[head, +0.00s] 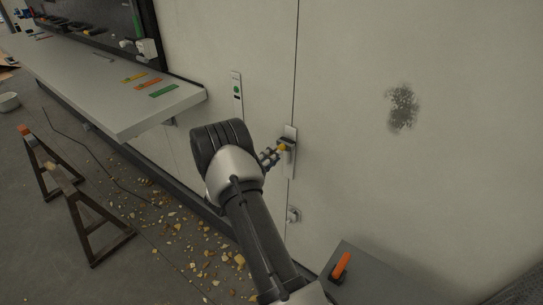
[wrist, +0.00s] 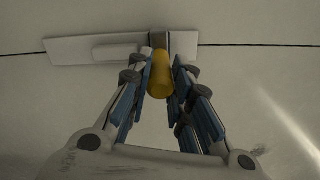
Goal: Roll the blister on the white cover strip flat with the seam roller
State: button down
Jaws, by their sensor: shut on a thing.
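The white cover strip (head: 291,170) is upright on the pale wall, over a dark vertical seam. In the wrist view the strip (wrist: 70,50) lies across the top, with a raised pale patch (wrist: 115,51) that looks like the blister. My gripper (head: 275,153) is in front of the strip, shut on the yellow handle of the seam roller (wrist: 160,82). The roller's grey-brown head is over the strip near its right end in the wrist view, beside the patch. I cannot tell whether it touches the strip. My arm hides part of the wall below.
A pale shelf (head: 110,95) with coloured strips juts out at left. A plate with a green mark (head: 236,88) and a small fitting (head: 293,215) are on the wall. A grey box (head: 375,280) bears an orange-handled thing (head: 341,266). Debris and trestles are on the floor.

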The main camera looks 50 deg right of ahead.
jog(key=shift+f, duration=0.3)
jog(key=shift+r+p, duration=2.1)
jog(key=shift+r, duration=1.05)
jog(key=shift+a+f+b, duration=0.1)
jog(key=shift+f+b, duration=1.05)
jog(key=shift+f, duration=0.55)
jog(key=shift+f, duration=0.1)
jog(key=shift+f+b, duration=1.05)
jog(key=shift+f, duration=0.3)
jog(key=s+a+p, duration=0.1)
jog(key=a+p, duration=0.1)
jog(key=a, duration=1.2)
jog(key=shift+s+a, duration=0.15)
jog(key=shift+a, duration=0.2)
